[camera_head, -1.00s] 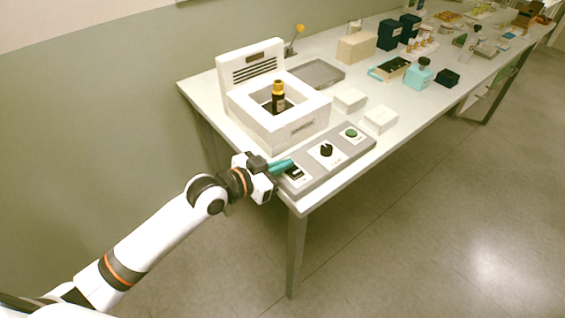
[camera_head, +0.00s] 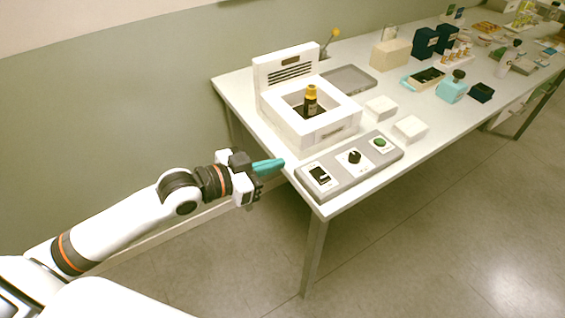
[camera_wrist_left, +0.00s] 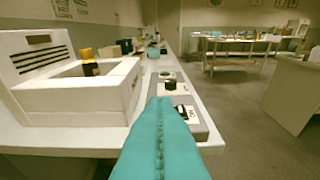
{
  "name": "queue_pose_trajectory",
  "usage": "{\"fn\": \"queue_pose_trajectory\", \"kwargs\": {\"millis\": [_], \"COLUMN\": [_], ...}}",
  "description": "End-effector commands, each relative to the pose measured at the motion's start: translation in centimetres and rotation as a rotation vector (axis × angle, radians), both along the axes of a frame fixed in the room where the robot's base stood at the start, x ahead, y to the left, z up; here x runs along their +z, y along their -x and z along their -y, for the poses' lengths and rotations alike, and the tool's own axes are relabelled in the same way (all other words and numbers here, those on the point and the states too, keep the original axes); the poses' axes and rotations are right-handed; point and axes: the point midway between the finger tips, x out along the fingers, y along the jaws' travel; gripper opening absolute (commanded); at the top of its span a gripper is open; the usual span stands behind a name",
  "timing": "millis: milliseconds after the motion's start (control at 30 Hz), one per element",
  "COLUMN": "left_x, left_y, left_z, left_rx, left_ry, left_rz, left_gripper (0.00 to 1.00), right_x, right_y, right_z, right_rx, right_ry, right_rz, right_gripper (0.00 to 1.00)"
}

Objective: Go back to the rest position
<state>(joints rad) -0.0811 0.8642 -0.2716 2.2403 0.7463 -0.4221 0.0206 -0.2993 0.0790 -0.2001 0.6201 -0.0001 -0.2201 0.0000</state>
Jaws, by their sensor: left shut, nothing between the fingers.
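My left gripper (camera_head: 268,166) has teal fingers, pressed together with nothing between them. It is off the table's near left end, left of the grey control panel (camera_head: 345,178) and apart from it. In the left wrist view the shut teal fingers (camera_wrist_left: 160,140) point along the table toward the panel (camera_wrist_left: 203,128). The panel carries a rocker switch (camera_head: 320,175), a black knob (camera_head: 354,157) and a green button (camera_head: 380,142). A white box-like device (camera_head: 325,133) with its lid raised holds a dark bottle with a yellow cap (camera_head: 311,102). My right gripper is not in view.
The white table (camera_head: 392,170) runs away to the upper right. Two small white blocks (camera_head: 410,127) and a grey tray (camera_head: 349,78) lie near the device. Free floor surrounds the table's right side.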

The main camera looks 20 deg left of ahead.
Motion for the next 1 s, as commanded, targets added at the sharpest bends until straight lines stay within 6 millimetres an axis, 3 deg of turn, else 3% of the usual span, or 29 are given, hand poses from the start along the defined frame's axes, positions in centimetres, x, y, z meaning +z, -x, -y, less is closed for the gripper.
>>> {"fn": "queue_pose_trajectory", "kwargs": {"millis": [467, 600, 667, 767, 867, 1000], "left_x": [0.0, -1.6, -3.6, -9.1, -16.1, -26.1], "left_y": [0.0, -0.9, -1.8, -3.3, -3.7, -1.5], "left_z": [0.0, -1.1, -2.3, -5.2, -8.5, -11.7], "left_rx": [0.0, 0.038, 0.083, 0.188, 0.3, 0.418], "left_ry": [0.0, -0.006, -0.013, -0.037, -0.077, -0.146], "left_rz": [0.0, -0.018, -0.042, -0.104, -0.191, -0.33], "left_gripper": [0.0, 0.0, 0.0, 0.0, 0.0, 0.0], "right_x": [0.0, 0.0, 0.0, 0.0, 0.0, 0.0], "right_y": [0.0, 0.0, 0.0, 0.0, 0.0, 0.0], "right_z": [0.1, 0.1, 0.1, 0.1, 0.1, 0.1], "right_rx": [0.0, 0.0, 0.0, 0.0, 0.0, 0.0], "right_ry": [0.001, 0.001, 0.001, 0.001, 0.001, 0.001], "right_rz": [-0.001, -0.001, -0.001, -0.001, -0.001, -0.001], "right_gripper": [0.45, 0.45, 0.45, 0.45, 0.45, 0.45]}}
